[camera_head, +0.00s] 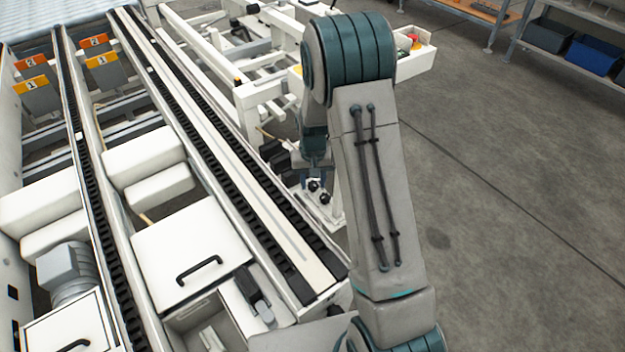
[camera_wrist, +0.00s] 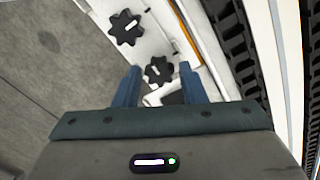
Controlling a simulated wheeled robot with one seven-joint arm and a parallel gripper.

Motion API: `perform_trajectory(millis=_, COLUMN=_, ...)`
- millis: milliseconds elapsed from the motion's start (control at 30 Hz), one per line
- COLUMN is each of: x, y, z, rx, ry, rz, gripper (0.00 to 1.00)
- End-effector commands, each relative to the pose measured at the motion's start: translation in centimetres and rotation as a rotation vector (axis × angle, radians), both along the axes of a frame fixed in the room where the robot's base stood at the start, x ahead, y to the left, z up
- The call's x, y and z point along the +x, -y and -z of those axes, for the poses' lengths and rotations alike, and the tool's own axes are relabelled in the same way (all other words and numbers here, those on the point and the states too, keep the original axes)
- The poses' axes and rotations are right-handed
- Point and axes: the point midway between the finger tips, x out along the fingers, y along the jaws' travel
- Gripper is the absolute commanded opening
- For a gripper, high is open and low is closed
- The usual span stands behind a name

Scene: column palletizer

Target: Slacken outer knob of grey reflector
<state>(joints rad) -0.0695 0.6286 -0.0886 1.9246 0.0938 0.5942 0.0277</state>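Two black star-shaped knobs sit on a white bracket (camera_wrist: 178,45). One knob (camera_wrist: 158,70) is in front of my gripper (camera_wrist: 159,72), in line with the gap between the two blue fingers. The other knob (camera_wrist: 126,27) lies further up and left in the wrist view. My gripper is open, with its fingers apart, and whether they touch the nearer knob cannot be told. In the head view both knobs show small below my gripper (camera_head: 316,178), partly among the fingers. I cannot clearly make out the grey reflector.
A conveyor with black chain tracks (camera_head: 215,160) runs along the left, beside my arm. A white frame (camera_head: 270,105) stands behind. Open grey floor (camera_head: 510,190) fills the right.

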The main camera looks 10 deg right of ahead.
Motion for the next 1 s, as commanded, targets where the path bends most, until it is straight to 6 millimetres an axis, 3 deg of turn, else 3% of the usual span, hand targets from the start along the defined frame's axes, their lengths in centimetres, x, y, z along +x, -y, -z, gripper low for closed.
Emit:
perform_trajectory(millis=133, x=0.1, y=0.0, z=-0.7, rx=0.000, ry=0.002, rz=0.001, gripper=0.37)
perform_trajectory(millis=267, x=0.1, y=0.0, z=-2.7, rx=0.000, ry=0.005, rz=0.001, gripper=0.37)
perform_trajectory(millis=500, x=0.1, y=0.0, z=-8.3, rx=0.000, ry=0.005, rz=-0.001, gripper=0.37)
perform_trajectory(millis=700, x=0.0, y=0.0, z=-12.0, rx=0.000, ry=0.004, rz=-0.001, gripper=0.37)
perform_trajectory(millis=1000, x=0.0, y=-0.1, z=-13.9, rx=0.000, ry=0.000, rz=-0.001, gripper=0.37)
